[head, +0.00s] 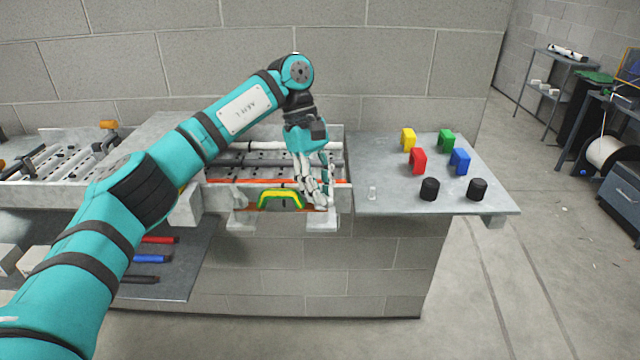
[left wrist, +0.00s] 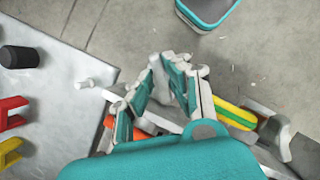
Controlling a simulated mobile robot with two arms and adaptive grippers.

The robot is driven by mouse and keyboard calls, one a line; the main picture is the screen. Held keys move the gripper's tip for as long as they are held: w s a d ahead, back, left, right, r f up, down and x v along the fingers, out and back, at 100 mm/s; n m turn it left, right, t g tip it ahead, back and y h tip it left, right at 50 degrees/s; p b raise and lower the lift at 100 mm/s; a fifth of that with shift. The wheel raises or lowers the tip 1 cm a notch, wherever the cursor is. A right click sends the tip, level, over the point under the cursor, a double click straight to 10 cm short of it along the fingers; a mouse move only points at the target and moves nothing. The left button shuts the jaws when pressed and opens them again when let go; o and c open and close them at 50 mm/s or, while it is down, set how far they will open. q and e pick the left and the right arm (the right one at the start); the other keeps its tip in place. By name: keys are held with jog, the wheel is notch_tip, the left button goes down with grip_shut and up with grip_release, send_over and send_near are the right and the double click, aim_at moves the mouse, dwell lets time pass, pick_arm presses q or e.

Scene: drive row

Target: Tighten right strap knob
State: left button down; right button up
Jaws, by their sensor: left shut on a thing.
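My left gripper (head: 317,198) reaches down over the right end of the grey fixture's front edge (head: 219,197). Its fingers are closed together at the right strap knob's place, right of the yellow and green arched piece (head: 282,199). An orange strip (head: 245,181) runs along the fixture just behind. In the left wrist view the gripper (left wrist: 172,82) is close to the fixture, with the yellow and green piece (left wrist: 236,117) to its right. My right gripper is not in view.
A grey side table (head: 390,190) on the right holds yellow (head: 408,139), red (head: 418,160), green (head: 446,140) and blue (head: 460,160) pieces and two black cylinders (head: 429,189). A small pale peg (head: 372,193) stands near the gripper. A block wall (head: 400,65) stands behind.

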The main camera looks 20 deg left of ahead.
pick_arm(q)
jog(key=shift+r, duration=0.15)
dwell(0.3)
jog(key=c, duration=1.3)
grip_release()
jog(key=shift+c, duration=0.2)
jog(key=v, duration=1.2)
